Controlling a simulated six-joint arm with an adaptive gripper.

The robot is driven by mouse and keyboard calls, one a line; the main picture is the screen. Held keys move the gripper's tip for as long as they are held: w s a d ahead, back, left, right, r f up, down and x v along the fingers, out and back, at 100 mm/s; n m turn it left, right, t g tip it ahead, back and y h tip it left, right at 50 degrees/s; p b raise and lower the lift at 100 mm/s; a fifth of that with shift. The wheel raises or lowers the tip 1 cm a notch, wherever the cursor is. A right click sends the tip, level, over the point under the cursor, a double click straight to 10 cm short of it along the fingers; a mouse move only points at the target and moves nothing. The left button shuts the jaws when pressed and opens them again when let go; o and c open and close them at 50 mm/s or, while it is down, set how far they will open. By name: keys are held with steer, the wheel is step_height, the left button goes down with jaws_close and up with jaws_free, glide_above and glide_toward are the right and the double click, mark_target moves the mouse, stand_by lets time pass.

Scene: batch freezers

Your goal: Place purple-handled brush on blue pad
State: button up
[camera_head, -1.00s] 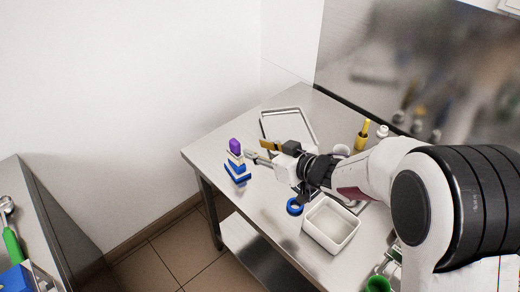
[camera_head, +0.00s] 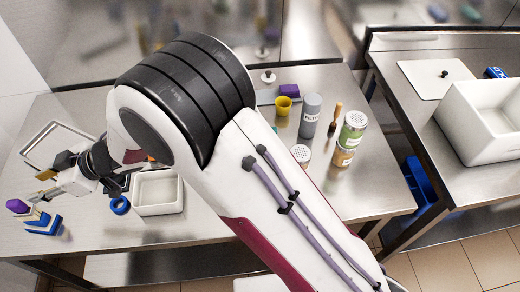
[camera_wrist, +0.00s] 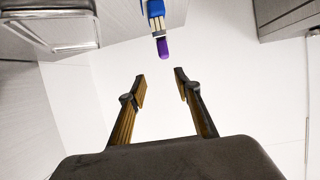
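The purple handle of the brush (camera_head: 17,206) shows near the left end of the steel table. In the wrist view the purple end (camera_wrist: 163,47) points toward my gripper, with a pale and blue-striped part behind it. Blue pad-like pieces (camera_head: 45,227) lie right beside the brush; they also show at the top of the wrist view (camera_wrist: 153,8). I cannot tell whether the brush rests on them. My gripper (camera_wrist: 161,86) is open and empty, its fingertips short of the purple end. In the head view my gripper (camera_head: 43,184) is just above and right of the brush.
A metal tray (camera_head: 30,157) lies behind my gripper. A blue ring (camera_head: 120,205) and a white container (camera_head: 158,209) stand to its right. A yellow cup (camera_head: 284,105), grey canister (camera_head: 310,116) and cans (camera_head: 352,132) stand farther right. The table's front edge is close to the brush.

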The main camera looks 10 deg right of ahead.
steer(key=w+d+r+m+t+h, duration=0.35)
steer(key=w+d+r+t, duration=0.4)
steer(key=w+d, duration=0.65)
steer(key=w+d+r+m+t+h, duration=0.1)
steer(key=d+r+m+h, duration=0.25)
steer(key=d, duration=0.85)
steer(key=w+d+r+m+t+h, duration=0.1)
steer(key=d+r+m+h, duration=0.3)
steer(key=d, duration=0.8)
steer(key=s+d+r+m+g+h, duration=0.1)
steer(key=s+d+m, duration=0.1)
steer(key=s+d, duration=0.5)
steer(key=s+d+m+g+h, duration=0.1)
steer(key=s+d, duration=0.2)
steer(key=d, duration=0.7)
steer(key=s+d+f+m+g, duration=0.1)
steer(key=s+d+f, duration=0.1)
steer(key=s, duration=0.7)
steer(key=s+d+f+m+g, duration=0.1)
steer(key=s+d, duration=0.3)
steer(key=s, duration=0.5)
steer(key=shift+d+f+m+g, duration=0.15)
steer(key=shift+f+m+g, duration=0.2)
steer(key=shift+m, duration=0.35)
